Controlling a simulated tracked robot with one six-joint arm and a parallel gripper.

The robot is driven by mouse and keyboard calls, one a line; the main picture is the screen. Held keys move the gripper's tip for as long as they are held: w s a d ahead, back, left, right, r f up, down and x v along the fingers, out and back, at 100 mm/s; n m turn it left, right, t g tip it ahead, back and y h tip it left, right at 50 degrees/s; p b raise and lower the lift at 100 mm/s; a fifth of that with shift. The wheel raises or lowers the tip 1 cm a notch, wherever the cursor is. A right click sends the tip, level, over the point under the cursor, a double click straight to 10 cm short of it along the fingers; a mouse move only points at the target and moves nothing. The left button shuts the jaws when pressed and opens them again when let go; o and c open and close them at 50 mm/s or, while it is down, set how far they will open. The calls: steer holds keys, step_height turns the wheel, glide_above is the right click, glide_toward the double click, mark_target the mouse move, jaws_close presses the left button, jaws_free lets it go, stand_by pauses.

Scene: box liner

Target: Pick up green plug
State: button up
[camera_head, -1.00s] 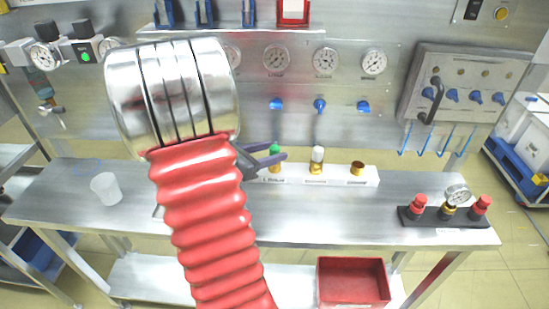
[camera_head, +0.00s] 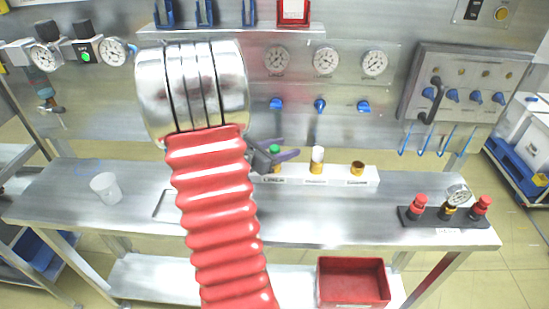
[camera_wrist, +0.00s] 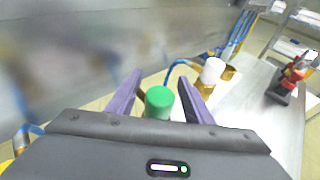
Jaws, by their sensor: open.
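The green plug (camera_wrist: 159,102) shows in the wrist view between the two purple fingers of my gripper (camera_wrist: 158,95). The fingers stand apart, one on each side of it, and I see a gap on both sides. In the head view the green plug (camera_head: 274,149) sits upright at the left end of a white block (camera_head: 327,176) on the steel bench. My gripper (camera_head: 286,155) reaches it from the left with its fingers open. The plug's lower part is hidden behind the gripper body in the wrist view.
A white-topped plug (camera_head: 317,156) and a brass fitting (camera_head: 357,168) stand on the same block to the right. A white cup (camera_head: 105,188) stands at the bench's left. Red knobs with a gauge (camera_head: 445,208) stand at the right. A red bin (camera_head: 353,282) sits below.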

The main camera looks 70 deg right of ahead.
steer(key=shift+c, duration=0.6)
steer(key=c, duration=1.1)
